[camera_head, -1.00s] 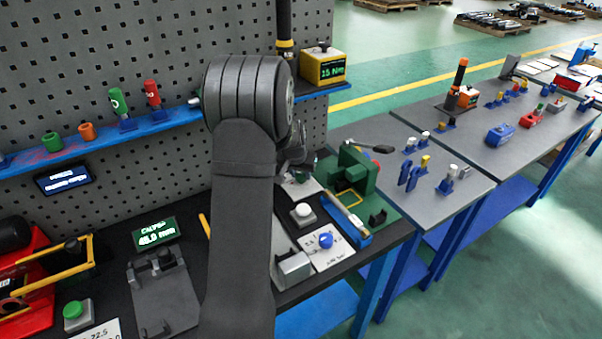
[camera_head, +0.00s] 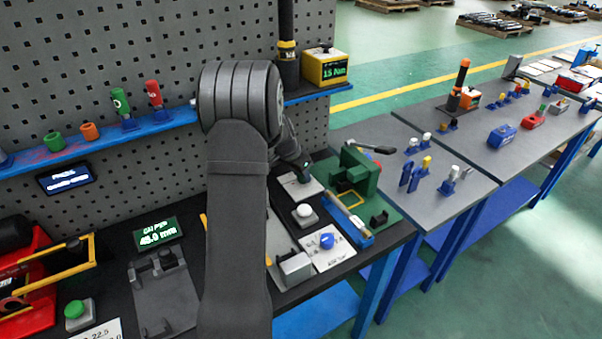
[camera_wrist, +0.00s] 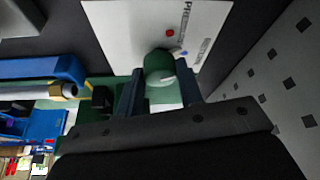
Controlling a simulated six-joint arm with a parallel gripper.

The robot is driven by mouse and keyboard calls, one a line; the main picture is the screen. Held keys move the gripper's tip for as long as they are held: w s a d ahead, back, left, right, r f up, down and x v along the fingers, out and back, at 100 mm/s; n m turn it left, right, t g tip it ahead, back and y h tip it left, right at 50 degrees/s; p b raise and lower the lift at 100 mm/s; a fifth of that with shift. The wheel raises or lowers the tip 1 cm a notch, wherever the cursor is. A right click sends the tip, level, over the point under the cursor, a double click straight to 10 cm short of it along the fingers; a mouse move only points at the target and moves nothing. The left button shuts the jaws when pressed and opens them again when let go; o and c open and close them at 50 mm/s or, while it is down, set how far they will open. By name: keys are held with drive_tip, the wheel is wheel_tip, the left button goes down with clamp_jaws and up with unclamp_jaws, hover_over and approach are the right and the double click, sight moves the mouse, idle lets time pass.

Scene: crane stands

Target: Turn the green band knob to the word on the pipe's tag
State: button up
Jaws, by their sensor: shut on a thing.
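The green band knob (camera_wrist: 160,68) stands on a white card (camera_wrist: 120,30) in the wrist view. My gripper (camera_wrist: 160,84) has one finger on each side of the knob and is shut on it. The card carries a red dot, a small blue dot and two printed words; one begins with "PRESS", the other is too small to read surely. In the head view the knob shows small at the end of my wrist, on its card (camera_head: 314,187). A pale pipe (camera_head: 346,213) lies by a blue holder; I cannot read any tag on it.
A green fixture (camera_head: 361,172) with a black-handled lever stands right of the knob. A white button (camera_head: 304,211) and a blue knob (camera_head: 327,241) on a card stand in front. The pegboard wall (camera_head: 150,60) rises close behind.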

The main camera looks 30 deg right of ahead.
drive_tip(key=o, duration=1)
drive_tip(key=n, duration=0.2)
drive_tip(key=n+t, duration=0.1)
drive_tip(key=n, duration=0.1)
drive_tip(key=shift+s+n+t+y, duration=0.2)
drive_tip(key=shift+n+t+y, duration=0.1)
drive_tip(key=shift+s+d+n+t+y, duration=0.1)
drive_tip(key=shift+n+t+y, duration=0.25)
drive_tip(key=shift+n, duration=0.85)
drive_tip(key=shift+s+d+n+t+y, duration=0.1)
drive_tip(key=shift+n+t+y, duration=0.25)
drive_tip(key=shift+n, duration=0.85)
drive_tip(key=v, duration=1.7)
drive_tip(key=s+d+r+n+g+y, duration=0.1)
drive_tip(key=s+r, duration=0.3)
drive_tip(key=s, duration=0.4)
drive_tip(key=s+d+r+n+g+y, duration=0.1)
drive_tip(key=s+d+r+n, duration=0.3)
drive_tip(key=s, duration=0.4)
drive_tip(key=shift+s+d+r+g, duration=0.15)
drive_tip(key=shift+d+r+g, duration=0.2)
drive_tip(key=shift+r+g, duration=0.45)
